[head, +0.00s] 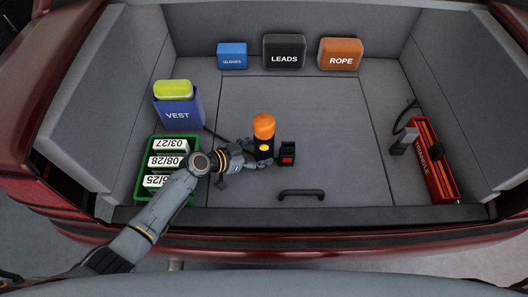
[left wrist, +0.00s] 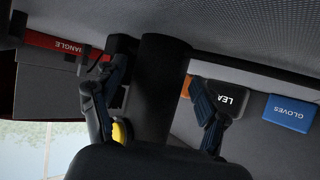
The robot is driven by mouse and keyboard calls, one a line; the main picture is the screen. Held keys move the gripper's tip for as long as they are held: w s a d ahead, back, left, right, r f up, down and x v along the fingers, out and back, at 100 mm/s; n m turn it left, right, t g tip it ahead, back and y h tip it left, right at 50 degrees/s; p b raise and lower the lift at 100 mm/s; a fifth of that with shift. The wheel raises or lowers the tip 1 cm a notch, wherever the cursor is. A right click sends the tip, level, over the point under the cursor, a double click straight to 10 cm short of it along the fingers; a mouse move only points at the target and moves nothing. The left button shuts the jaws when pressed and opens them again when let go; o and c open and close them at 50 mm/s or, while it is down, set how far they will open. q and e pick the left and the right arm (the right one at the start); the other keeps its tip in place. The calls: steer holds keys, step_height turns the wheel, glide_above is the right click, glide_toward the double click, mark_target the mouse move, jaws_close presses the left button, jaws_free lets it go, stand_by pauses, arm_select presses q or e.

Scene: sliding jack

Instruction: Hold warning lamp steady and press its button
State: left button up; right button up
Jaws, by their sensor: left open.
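The warning lamp (head: 264,127) stands upright on the trunk floor, with an orange dome, a black body and a round yellow button (head: 264,148) on its front. My left gripper (head: 250,158) reaches in from the left, low at the lamp's body. In the left wrist view the lamp's black body (left wrist: 160,80) lies between the two spread fingers, and part of the yellow button (left wrist: 121,132) shows beside one finger. The jaws are open; I cannot tell whether a finger touches the lamp. My right gripper is not in view.
A small black box with a red face (head: 288,154) stands just right of the lamp. A floor handle (head: 301,194) lies in front. A green crate (head: 140,190) and vest bin (head: 178,114) are left, a red triangle case (head: 434,170) right. Several labelled cases line the back.

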arm_select(q)
steer(key=shift+w+d+f+b, duration=0.3)
steer(key=shift+w+d, duration=0.1)
steer(key=shift+d, duration=0.15)
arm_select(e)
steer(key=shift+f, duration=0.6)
arm_select(q)
steer(key=c, duration=0.9)
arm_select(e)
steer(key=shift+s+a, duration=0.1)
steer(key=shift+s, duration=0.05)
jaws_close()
arm_select(q)
steer(key=shift+s, duration=0.1)
stand_by(0.7)
